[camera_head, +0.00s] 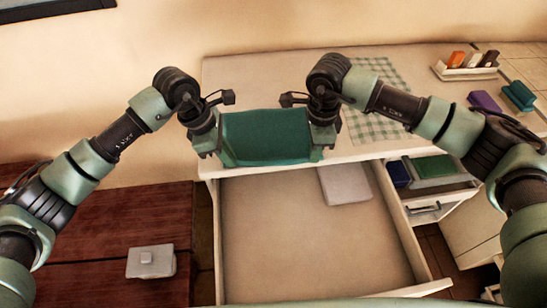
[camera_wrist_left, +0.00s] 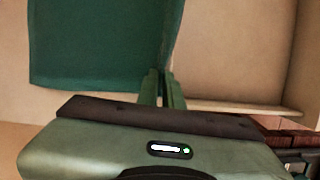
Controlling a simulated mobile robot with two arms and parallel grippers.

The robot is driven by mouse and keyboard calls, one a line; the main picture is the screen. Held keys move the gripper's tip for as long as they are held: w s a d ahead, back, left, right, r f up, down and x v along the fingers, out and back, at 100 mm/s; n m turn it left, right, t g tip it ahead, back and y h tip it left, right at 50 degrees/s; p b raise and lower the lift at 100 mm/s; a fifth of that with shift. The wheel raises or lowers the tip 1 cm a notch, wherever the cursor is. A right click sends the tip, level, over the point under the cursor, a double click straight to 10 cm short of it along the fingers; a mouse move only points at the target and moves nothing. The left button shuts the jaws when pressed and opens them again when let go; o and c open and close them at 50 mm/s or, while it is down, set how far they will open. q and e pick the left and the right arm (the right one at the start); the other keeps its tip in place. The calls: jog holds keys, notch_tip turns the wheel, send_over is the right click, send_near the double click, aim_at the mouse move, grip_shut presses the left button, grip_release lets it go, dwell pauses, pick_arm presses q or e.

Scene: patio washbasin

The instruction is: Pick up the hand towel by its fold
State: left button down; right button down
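The hand towel (camera_head: 265,137), dark green and folded, hangs between my two grippers above the open drawer, in front of the counter. My left gripper (camera_head: 208,150) is at its left edge. In the left wrist view the fingers (camera_wrist_left: 162,85) are close together at the edge of the green cloth (camera_wrist_left: 100,45). My right gripper (camera_head: 318,152) is at the towel's right edge and appears closed on it; its fingertips are small and partly hidden.
The wide drawer (camera_head: 290,240) is pulled out with a pale folded cloth (camera_head: 344,183) inside. A checkered cloth (camera_head: 385,120) lies on the counter. A smaller drawer (camera_head: 435,200) is open.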

pick_arm(q)
jog(key=shift+a, duration=0.1)
pick_arm(e)
jog(key=shift+s+d+f, duration=0.1)
